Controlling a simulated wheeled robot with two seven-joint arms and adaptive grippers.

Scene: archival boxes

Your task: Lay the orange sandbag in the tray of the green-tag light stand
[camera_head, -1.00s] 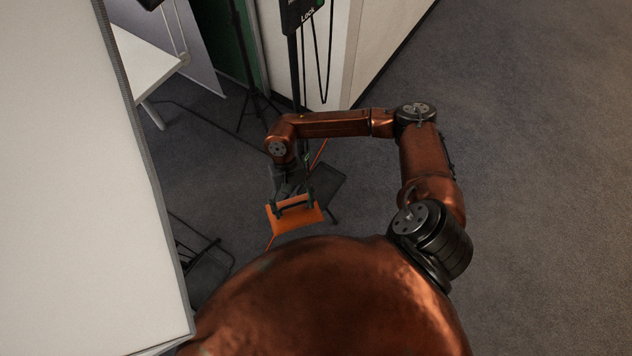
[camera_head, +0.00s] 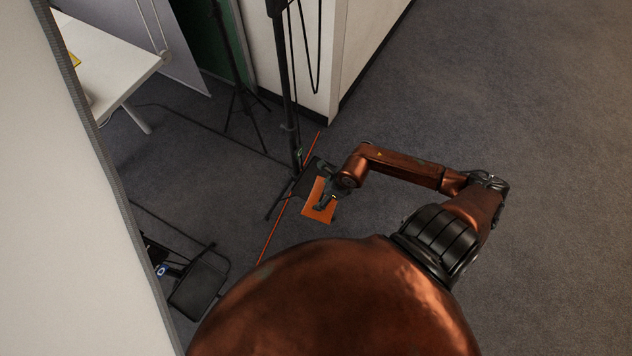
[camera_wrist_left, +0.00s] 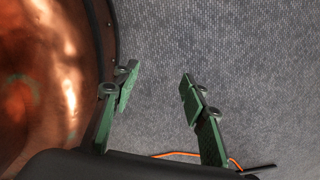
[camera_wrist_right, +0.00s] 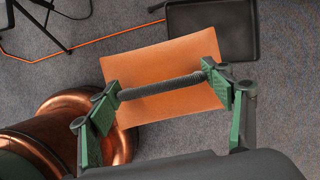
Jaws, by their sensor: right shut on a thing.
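The orange sandbag (camera_head: 316,212) hangs from my right gripper (camera_head: 325,201), clear of my body. In the right wrist view the fingers (camera_wrist_right: 160,85) are shut on the dark handle across the orange sandbag (camera_wrist_right: 165,60). The green-tag light stand (camera_head: 286,90) is a dark pole with a small green mark low on it. Its black tray (camera_head: 310,172) is partly hidden by the bag and gripper. In the right wrist view the tray (camera_wrist_right: 235,45) lies beyond the bag, up and right, partly overlapped by it. My left gripper (camera_wrist_left: 158,78) is open and empty over carpet.
Another stand's black tray (camera_head: 200,287) with a blue tag (camera_head: 165,270) is at lower left. An orange line (camera_head: 280,225) runs along the floor past the stand. A white panel (camera_head: 60,210) blocks the left, and a white table (camera_head: 105,65) stands behind. The right-hand carpet is clear.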

